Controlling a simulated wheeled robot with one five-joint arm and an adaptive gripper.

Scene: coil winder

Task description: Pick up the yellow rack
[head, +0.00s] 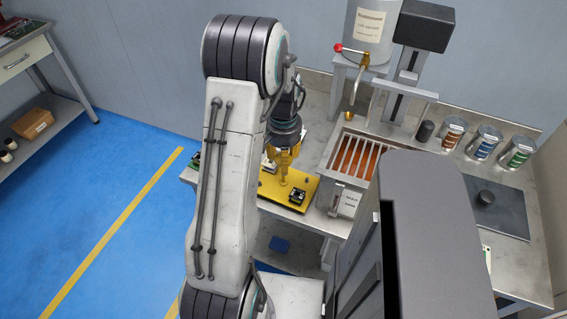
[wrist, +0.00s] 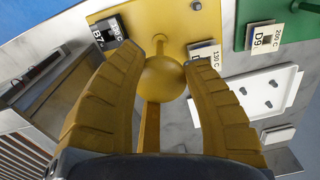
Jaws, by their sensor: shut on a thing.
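The yellow rack (head: 269,190) is a flat yellow plate with an upright handle and small dark tagged parts on it. In the head view it is below my gripper (head: 287,158), partly hidden by my arm. In the wrist view the rack's plate (wrist: 150,14) fills the top middle, with a tagged part at each side. My gripper (wrist: 165,68) is shut around the round yellow knob on the handle, one finger on each side. I cannot tell whether the plate touches the bench.
A tank with orange liquid under metal bars (head: 359,160) is right of the rack. A green rack (wrist: 256,12) and a white tray (wrist: 262,94) lie nearby in the wrist view. Several cans, including a blue-labelled one (head: 485,143), stand at the back right. Blue floor is open at left.

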